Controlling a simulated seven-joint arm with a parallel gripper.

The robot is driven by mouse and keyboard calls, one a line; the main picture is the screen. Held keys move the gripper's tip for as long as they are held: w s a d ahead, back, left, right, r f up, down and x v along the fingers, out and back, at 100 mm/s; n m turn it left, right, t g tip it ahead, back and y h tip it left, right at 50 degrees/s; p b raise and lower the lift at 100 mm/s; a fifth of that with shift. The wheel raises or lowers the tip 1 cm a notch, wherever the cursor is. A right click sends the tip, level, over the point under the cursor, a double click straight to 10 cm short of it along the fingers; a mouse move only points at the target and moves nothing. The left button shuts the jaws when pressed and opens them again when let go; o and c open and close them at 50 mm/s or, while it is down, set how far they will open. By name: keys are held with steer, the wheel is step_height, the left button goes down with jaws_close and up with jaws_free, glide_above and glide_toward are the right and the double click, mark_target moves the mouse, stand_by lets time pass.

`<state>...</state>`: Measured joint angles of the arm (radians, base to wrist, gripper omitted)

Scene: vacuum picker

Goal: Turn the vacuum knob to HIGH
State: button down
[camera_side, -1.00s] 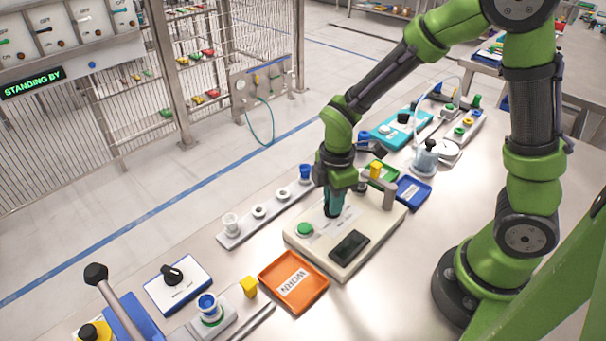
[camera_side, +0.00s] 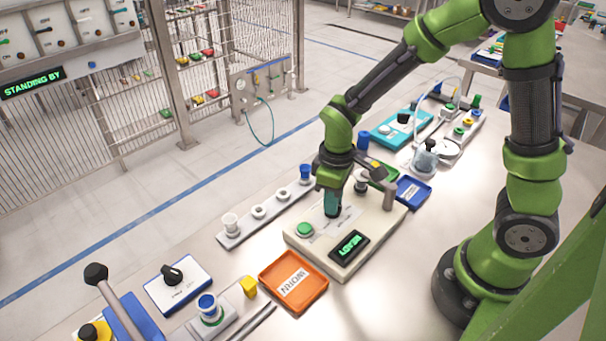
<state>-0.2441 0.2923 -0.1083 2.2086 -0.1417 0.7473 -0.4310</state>
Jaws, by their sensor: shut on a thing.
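My gripper (camera_side: 332,208) points down over the cream device (camera_side: 295,243), its teal end low over the left half of the device's top. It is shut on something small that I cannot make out. A black knob (camera_side: 172,272) sits on a white panel with a blue edge (camera_side: 190,291) at lower left; its lettering is too small to read. Another black knob (camera_side: 404,118) is on the teal box (camera_side: 385,134) at the back. I cannot tell which is the vacuum knob. My gripper is apart from both.
The cream device has a green button (camera_side: 305,230) and a lit display (camera_side: 350,245). An orange tray (camera_side: 313,287) and a blue tray (camera_side: 413,192) flank it. A rack with cups (camera_side: 236,234) lies left. A tall lever (camera_side: 108,285) stands at lower left.

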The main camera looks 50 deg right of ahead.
steer(key=m, duration=0.4)
steer(key=shift+m, duration=0.3)
steer(key=m, duration=0.4)
steer(key=shift+r+m, duration=0.1)
steer(key=shift+m, duration=0.2)
steer(key=m, duration=0.4)
steer(key=shift+m, duration=2)
steer(key=c, duration=1.1)
jaws_free()
step_height(320, 180, up, 17)
steer(key=shift+f, duration=0.1)
